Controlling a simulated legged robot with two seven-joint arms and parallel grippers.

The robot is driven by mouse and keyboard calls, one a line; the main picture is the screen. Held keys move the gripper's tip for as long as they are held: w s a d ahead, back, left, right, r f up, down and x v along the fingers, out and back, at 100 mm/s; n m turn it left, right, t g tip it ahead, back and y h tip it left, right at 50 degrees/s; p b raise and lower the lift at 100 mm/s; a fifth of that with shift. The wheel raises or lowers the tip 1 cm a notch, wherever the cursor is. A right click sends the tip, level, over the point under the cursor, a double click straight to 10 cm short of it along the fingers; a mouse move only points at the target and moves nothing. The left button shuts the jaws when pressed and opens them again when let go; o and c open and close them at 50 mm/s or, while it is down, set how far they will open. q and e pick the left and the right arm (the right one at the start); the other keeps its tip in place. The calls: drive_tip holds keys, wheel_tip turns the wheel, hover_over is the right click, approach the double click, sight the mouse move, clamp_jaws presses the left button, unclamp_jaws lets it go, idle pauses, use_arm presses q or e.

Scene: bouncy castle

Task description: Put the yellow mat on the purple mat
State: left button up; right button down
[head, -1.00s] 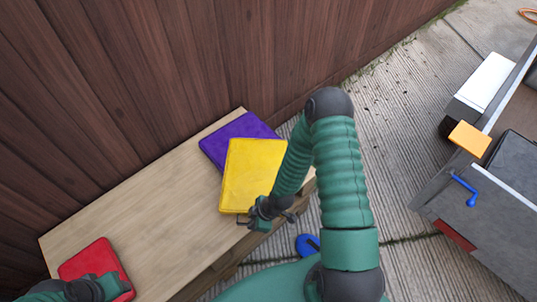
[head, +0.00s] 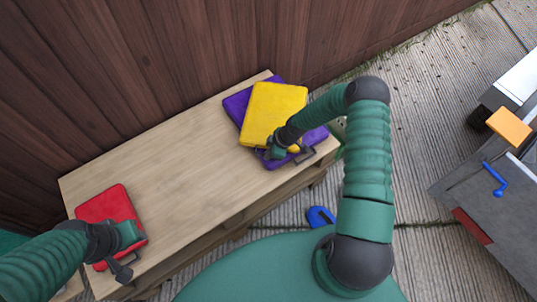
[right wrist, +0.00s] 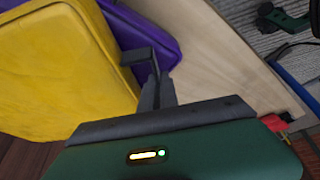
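The yellow mat (head: 273,108) lies on top of the purple mat (head: 238,105) at the far right end of the wooden bench. It is somewhat turned relative to the purple mat, whose edges show at its left and right. My right gripper (head: 288,156) is at the near edge of the yellow mat, its fingers spread apart with nothing visibly held. In the right wrist view the yellow mat (right wrist: 60,70) is left of a finger and the purple mat (right wrist: 142,38) is behind. My left gripper (head: 124,258) is over the red mat; its fingers are partly hidden.
The red mat (head: 105,208) lies at the left end of the bench (head: 190,165). The bench middle is clear. A wooden fence (head: 200,45) stands behind. A grey cart with an orange block (head: 509,127) and blue handle is at the right. A blue object (head: 320,216) lies on the ground.

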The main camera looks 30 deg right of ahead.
drive_tip(key=shift+d, duration=0.1)
drive_tip(key=c, duration=1.6)
unclamp_jaws()
drive_tip(key=shift+d+f, duration=0.15)
use_arm(q)
drive_tip(key=shift+d, duration=0.3)
drive_tip(key=shift+a, duration=0.15)
